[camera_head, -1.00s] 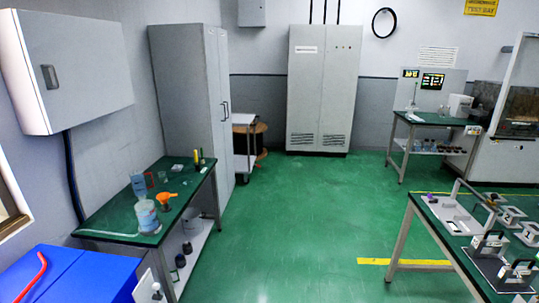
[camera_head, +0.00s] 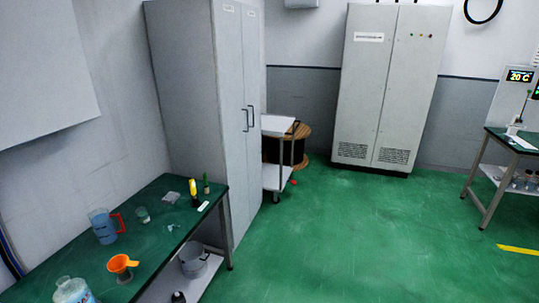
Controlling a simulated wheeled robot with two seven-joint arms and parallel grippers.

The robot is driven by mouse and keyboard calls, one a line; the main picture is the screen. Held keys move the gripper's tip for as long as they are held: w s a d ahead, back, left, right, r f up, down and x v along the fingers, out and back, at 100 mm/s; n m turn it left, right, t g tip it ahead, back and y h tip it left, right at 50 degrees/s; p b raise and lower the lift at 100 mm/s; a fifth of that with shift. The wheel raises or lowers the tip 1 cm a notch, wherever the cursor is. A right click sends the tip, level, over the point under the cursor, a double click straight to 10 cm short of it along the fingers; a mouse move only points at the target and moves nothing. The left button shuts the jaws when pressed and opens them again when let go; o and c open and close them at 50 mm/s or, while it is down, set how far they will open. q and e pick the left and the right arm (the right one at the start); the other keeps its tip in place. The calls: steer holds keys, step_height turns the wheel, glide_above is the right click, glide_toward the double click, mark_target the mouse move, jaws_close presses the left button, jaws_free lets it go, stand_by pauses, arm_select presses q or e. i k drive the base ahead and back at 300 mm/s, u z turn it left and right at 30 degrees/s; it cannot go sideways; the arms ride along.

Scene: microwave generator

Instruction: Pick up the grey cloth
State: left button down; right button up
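A small grey item (camera_head: 171,198) lies on the green-topped bench (camera_head: 150,238) at the left, near its back edge. It may be the grey cloth, but it is too small to tell for sure. Neither of my grippers shows in the head view.
The bench also holds a jug with a red handle (camera_head: 104,226), an orange funnel (camera_head: 122,265), a bottle (camera_head: 72,290), a small beaker (camera_head: 143,215) and a yellow-and-black tool (camera_head: 194,192). A tall grey locker (camera_head: 205,110) stands behind it. Green floor (camera_head: 350,240) to the right is clear.

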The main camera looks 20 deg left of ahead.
mark_target(171, 198)
steer(key=u, duration=0.25)
steer(key=i, duration=1.65)
steer(key=u, duration=1.65)
steer(key=i, duration=1.05)
steer(key=u, duration=1)
